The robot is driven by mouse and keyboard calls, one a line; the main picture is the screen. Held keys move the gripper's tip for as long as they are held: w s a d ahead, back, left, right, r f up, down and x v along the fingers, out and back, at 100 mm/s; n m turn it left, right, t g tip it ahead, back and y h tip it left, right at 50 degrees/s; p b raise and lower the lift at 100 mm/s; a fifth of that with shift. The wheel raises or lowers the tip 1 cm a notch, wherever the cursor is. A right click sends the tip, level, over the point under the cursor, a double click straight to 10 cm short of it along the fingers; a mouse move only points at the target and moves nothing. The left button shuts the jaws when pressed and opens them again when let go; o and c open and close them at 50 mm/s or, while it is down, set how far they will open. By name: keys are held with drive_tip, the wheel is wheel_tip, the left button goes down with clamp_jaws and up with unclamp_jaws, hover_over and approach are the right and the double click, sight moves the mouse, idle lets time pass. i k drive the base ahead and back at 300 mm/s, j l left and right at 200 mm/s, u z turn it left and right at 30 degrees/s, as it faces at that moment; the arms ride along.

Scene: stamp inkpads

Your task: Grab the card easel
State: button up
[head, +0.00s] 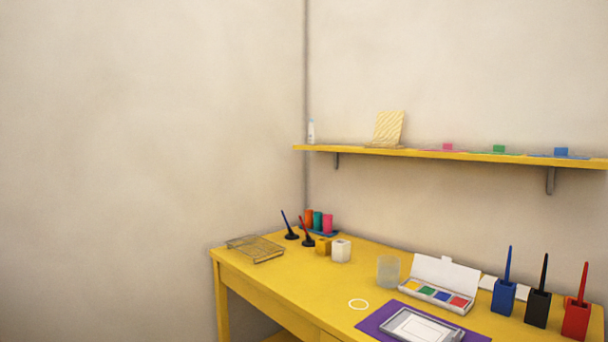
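The likely card easel (389,128) is a pale yellow, striped, slightly leaning panel on a thin base. It stands on the yellow wall shelf (360,151), left of the shelf's middle. Its back is hidden, so I cannot tell how it is propped. My gripper is not in view, and nothing is seen touching the easel.
The yellow desk (310,284) below holds a wire tray (256,249), an open inkpad box (437,293) and pen stands (502,297).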

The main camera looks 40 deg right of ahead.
sight(389, 124)
drive_tip(key=i+z, duration=0.4)
drive_tip(key=i+j+z, duration=0.15)
drive_tip(key=z, duration=0.25)
drive_tip(key=i+j+z, duration=0.2)
drive_tip(key=z, duration=0.2)
drive_tip(key=i+j+z, duration=0.1)
drive_tip(key=z, duration=0.35)
drive_tip(key=i+j+z, duration=0.1)
drive_tip(key=j+z, duration=0.15)
drive_tip(key=z, duration=0.25)
drive_tip(key=j+z, duration=0.2)
drive_tip(key=z, duration=0.25)
drive_tip(key=i+j, duration=0.05)
